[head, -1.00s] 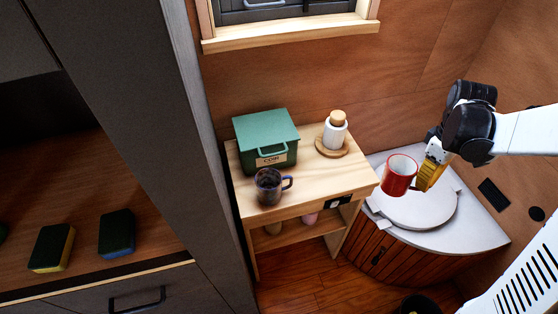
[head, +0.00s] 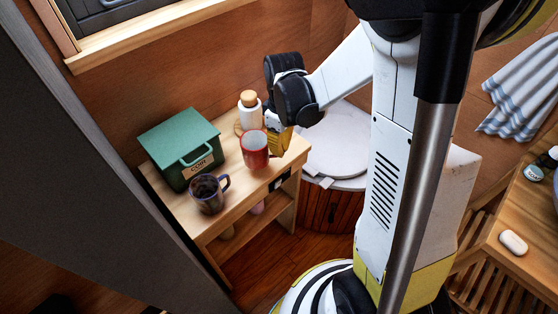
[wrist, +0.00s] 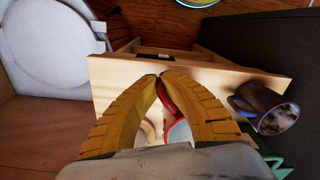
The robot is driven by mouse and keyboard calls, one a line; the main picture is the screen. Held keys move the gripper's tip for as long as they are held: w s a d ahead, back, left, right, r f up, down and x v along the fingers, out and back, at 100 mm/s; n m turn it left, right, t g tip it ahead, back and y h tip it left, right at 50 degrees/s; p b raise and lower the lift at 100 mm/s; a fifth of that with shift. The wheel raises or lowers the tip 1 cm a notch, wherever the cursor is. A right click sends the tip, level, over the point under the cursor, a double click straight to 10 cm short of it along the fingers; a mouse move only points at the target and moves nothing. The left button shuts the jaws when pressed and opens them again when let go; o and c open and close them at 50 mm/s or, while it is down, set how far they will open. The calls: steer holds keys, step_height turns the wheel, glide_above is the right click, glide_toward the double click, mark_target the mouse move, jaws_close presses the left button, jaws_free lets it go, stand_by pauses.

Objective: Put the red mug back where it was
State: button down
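The red mug (head: 254,150) is upright over the right part of the small wooden table (head: 225,214). I cannot tell if its base touches the tabletop. My gripper (head: 270,140) comes in from the right at the mug's handle side. In the wrist view my yellow fingers (wrist: 160,77) nearly meet at their tips, and part of the red mug (wrist: 180,132) shows between and behind them. The fingers appear closed on its handle, which they mostly hide.
A dark glass mug (head: 208,194) stands left of the red mug. Behind are a green box (head: 172,142) and a white jar with a wooden lid (head: 250,112). A white round lid (head: 335,145) lies right of the table. A wooden table (head: 530,225) stands far right.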

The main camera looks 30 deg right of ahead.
steer(key=shift+a+f+b, duration=0.1)
steer(key=shift+f+b, duration=0.85)
steer(key=shift+f, duration=1.1)
steer(key=shift+f, duration=0.1)
steer(key=c, duration=1.6)
jaws_free()
